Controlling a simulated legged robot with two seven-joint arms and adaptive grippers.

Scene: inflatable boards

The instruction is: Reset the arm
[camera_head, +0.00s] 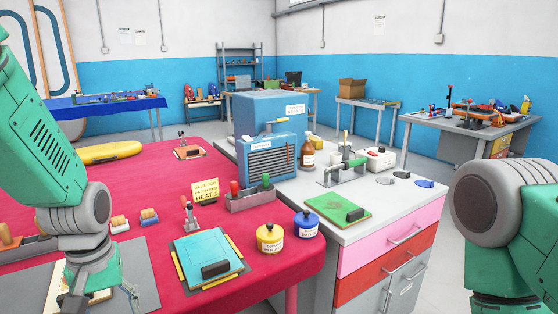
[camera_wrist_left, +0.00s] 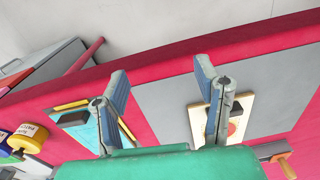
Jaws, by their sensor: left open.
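My left arm (camera_head: 42,130) comes in from the left in the head view. Its gripper (camera_head: 100,300) points down over the grey mat at the lower left, partly cut off by the frame edge. In the left wrist view the two blue-grey fingers of this gripper (camera_wrist_left: 162,75) stand wide apart with nothing between them. A pale wooden board (camera_wrist_left: 245,112) with a dark handle and an orange disc lies on the mat behind the right finger. My right arm (camera_head: 505,235) shows at the right edge of the head view; its gripper is out of frame.
The red-covered table (camera_head: 145,185) holds a cyan board (camera_head: 205,246), yellow (camera_head: 270,238) and blue (camera_head: 306,224) tins and a yellow sign (camera_head: 205,191). A blue machine (camera_head: 270,157) and a drawer cabinet (camera_head: 390,249) stand right of it. Open floor lies beyond the cabinet.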

